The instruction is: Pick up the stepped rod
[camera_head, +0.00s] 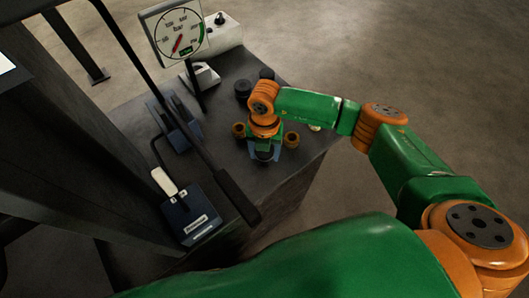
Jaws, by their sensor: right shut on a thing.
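My right gripper (264,153) points down over the right part of the dark workbench (225,110), seen from above. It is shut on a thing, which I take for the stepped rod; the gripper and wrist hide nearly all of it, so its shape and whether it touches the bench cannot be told. My left gripper is not in view.
Brown ring-like parts stand close on both sides of the gripper, left (239,130) and right (291,139). Dark round parts (243,89) stand behind it. A pressure gauge (180,35), a long black lever (238,196) and a blue-grey block (191,216) are to the left.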

